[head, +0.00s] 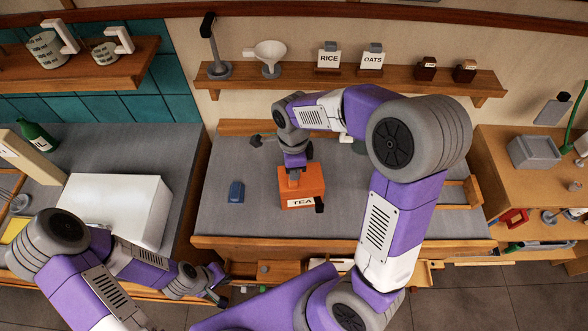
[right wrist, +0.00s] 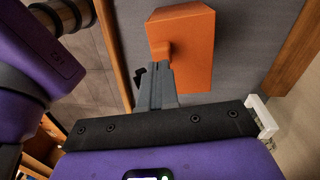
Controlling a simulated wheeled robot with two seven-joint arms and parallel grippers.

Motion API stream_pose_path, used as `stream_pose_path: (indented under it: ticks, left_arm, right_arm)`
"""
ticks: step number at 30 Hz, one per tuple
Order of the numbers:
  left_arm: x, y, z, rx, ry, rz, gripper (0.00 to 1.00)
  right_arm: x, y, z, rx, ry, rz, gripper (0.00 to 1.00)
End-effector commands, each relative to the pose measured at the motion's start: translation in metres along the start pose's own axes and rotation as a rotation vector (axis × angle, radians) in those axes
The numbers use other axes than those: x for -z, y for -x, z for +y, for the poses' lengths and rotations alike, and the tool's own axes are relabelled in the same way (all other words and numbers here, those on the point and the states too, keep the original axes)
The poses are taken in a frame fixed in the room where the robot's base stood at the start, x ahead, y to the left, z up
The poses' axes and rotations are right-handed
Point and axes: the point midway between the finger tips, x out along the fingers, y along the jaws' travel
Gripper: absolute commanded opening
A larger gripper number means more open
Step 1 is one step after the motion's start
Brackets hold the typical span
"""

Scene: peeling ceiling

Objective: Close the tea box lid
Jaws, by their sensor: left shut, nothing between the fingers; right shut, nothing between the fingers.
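The orange tea box (head: 312,188) stands on the grey counter with its white TEA label facing front and a black piece at its front right corner. In the right wrist view its orange top (right wrist: 190,40) shows a small orange knob near one edge. The top looks flat over the box; whether it is fully down I cannot tell. My right gripper (head: 293,181) is shut and empty above the box; in the right wrist view its fingertips (right wrist: 158,66) are at or close to the knob, contact unclear. My left gripper (head: 222,297) is shut and empty, low at the counter's front edge.
A small blue object (head: 236,191) lies on the counter left of the box. A white box (head: 115,208) stands on the left counter. A wall shelf (head: 350,80) holds a funnel and RICE and OATS jars. The counter around the tea box is mostly clear.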

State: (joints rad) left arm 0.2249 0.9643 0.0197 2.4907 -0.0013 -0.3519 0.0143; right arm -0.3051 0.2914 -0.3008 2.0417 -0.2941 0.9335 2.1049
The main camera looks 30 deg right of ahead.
Motion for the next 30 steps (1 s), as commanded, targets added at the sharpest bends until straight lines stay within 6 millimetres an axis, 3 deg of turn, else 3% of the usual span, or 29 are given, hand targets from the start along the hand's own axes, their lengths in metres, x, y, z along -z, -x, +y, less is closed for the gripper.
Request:
stream_pose_path:
  ticks: [9,21,30]
  left_arm:
    - [-0.002,0.038,0.014,0.0,0.0,0.0,0.0]
    - [-0.002,0.035,0.013,0.0,0.0,0.0,0.0]
    - [-0.002,0.036,0.013,0.0,0.0,0.0,0.0]
  right_arm:
    - [-0.003,0.044,0.004,0.001,0.006,0.0,0.0]
    - [-0.003,0.122,0.01,0.004,0.006,-0.001,0.0]
    - [-0.002,0.136,0.012,0.001,0.005,0.0,0.0]
